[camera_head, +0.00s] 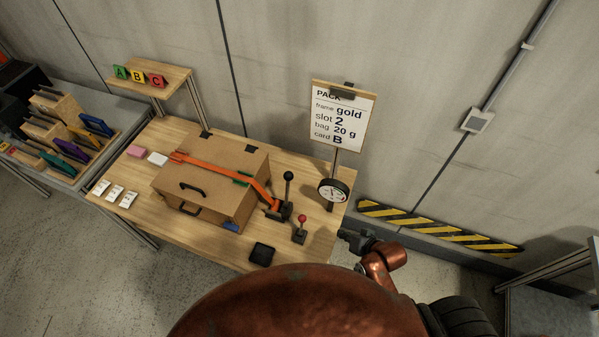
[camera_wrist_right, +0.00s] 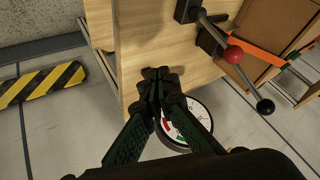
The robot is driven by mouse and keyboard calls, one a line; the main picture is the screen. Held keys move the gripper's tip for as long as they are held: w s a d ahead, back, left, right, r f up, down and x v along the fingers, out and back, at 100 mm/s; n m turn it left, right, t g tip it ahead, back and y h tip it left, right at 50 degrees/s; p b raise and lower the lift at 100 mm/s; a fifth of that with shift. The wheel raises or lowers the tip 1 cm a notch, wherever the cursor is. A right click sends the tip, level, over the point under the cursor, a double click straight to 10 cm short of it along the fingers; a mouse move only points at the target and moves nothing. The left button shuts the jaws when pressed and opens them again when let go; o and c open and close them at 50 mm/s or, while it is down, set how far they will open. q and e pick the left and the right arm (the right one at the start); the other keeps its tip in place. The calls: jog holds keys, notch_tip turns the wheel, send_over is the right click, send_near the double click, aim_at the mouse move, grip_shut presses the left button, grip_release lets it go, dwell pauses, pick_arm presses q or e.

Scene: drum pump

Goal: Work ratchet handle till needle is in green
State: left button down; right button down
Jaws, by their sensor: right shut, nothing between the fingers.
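The lever with a black ball knob (camera_head: 288,176) stands upright at the end of the orange strap (camera_head: 225,167), which runs over a cardboard box; its knob also shows in the wrist view (camera_wrist_right: 265,106). The round gauge (camera_head: 333,191) is on a post by the table's right edge. Its dial also shows in the wrist view (camera_wrist_right: 197,118), with red and green arcs; it is partly hidden by my fingers, and I cannot read the needle. My right gripper (camera_head: 347,236) is shut and empty, just off the table's right edge, touching neither lever; its fingertips meet in the wrist view (camera_wrist_right: 157,74). My left gripper is not in view.
A shorter lever with a red knob (camera_head: 302,218) stands in front of the black-knobbed one. A black pad (camera_head: 262,254) lies at the table's front. The cardboard box (camera_head: 215,165) fills the middle. A sign (camera_head: 342,115) stands behind the gauge.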

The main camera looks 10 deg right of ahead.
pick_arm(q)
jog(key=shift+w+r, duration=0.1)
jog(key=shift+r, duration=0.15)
pick_arm(e)
jog(key=w+a+r+m+t+y, duration=0.2)
jog(key=w+a+r+m+t, duration=0.1)
jog(key=w, duration=0.4)
jog(key=w+a+r+m+t+y, duration=0.2)
jog(key=w+a+r+m+t, duration=0.1)
jog(key=w+r+m, duration=0.3)
jog(key=shift+w+a+r+m+t, duration=0.15)
jog(key=shift+w+a+m+t, duration=0.35)
jog(key=shift+w+m, duration=0.55)
jog(key=shift+s, duration=0.15)
